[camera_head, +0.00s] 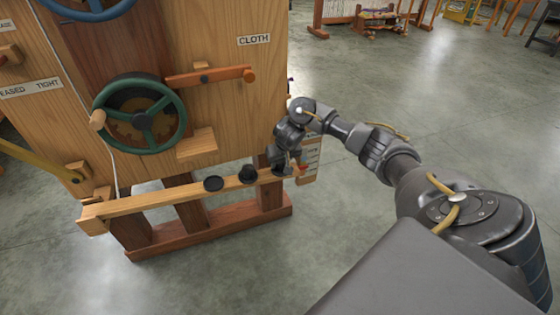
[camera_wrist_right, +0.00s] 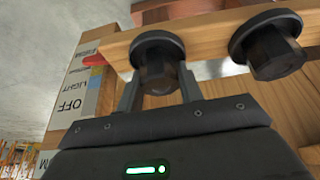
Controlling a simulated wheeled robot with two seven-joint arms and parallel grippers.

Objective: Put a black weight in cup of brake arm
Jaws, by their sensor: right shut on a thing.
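The wooden brake arm (camera_head: 150,204) runs across the low front of the loom frame, with a red tip (camera_head: 303,167) at its right end. A flat black round piece (camera_head: 214,184) and a taller black weight (camera_head: 247,174) sit along it. My right gripper (camera_head: 281,164) is at the right end of the bar. In the right wrist view, its two fingers are shut on a black weight (camera_wrist_right: 158,65) with a wide round rim, at the bar. Whether this weight is seated in a cup is hidden. Another black weight (camera_wrist_right: 267,50) stands beside it. My left gripper is out of view.
A green handwheel (camera_head: 140,113) and an orange lever (camera_head: 210,76) are on the wooden panel above. A label board reading OFF and LIGHT (camera_wrist_right: 78,95) stands by the red tip. Grey floor to the right is open.

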